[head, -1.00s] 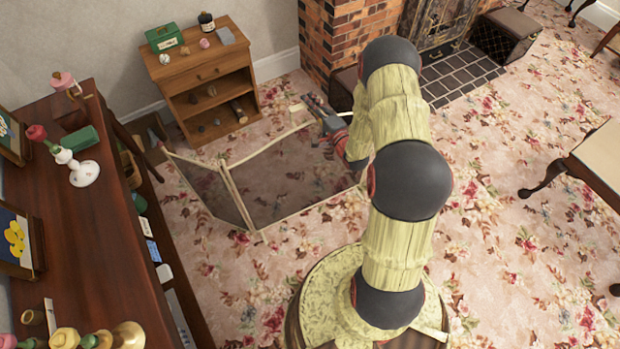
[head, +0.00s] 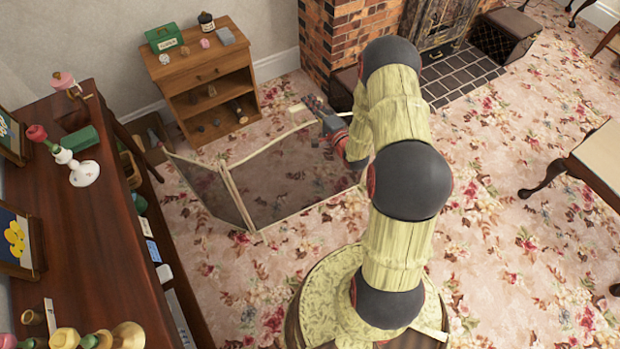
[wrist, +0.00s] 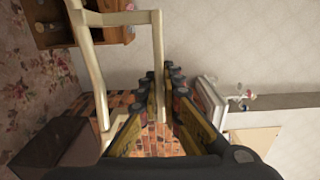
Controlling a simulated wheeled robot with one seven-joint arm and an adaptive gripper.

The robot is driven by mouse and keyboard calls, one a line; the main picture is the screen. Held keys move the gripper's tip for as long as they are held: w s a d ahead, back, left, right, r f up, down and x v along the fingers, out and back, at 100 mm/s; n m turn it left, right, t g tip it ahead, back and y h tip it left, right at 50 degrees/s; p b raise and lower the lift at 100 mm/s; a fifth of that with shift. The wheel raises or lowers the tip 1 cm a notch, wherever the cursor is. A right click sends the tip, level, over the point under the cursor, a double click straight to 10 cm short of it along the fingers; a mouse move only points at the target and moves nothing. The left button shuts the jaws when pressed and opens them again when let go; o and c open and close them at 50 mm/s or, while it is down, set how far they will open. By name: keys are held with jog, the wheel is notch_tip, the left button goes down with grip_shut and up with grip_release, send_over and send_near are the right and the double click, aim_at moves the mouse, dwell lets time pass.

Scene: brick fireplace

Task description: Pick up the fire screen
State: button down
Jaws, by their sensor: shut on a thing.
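The fire screen (head: 290,180) stands on the carpet in the head view, a folding dark see-through mesh in a pale cream frame, with its left panel (head: 208,188) angled. My gripper (head: 307,104) is at the upper right end of its top rail. In the wrist view my gripper (wrist: 161,85) has its fingers close together on the pale frame of the screen (wrist: 158,45), which runs down between them. The screen's right end is partly hidden behind my arm. I cannot tell whether its feet touch the carpet.
A small wooden shelf unit (head: 212,82) stands behind the screen, with small objects on it. A dark wooden cabinet (head: 95,235) is at the left. The brick fireplace (head: 345,35) is at the back. Open carpet (head: 500,220) lies to the right, before a table (head: 600,155).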

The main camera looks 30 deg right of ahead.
jog(key=shift+f, duration=0.1)
jog(key=shift+r, duration=0.2)
jog(key=shift+w+r+p, duration=0.1)
jog(key=shift+r+p, duration=0.55)
jog(key=shift+r, duration=0.7)
jog(key=s+r+p, duration=0.5)
jog(key=s+r, duration=0.5)
jog(key=s, duration=0.4)
jog(key=shift+d+r, duration=0.2)
jog(key=shift+r, duration=0.1)
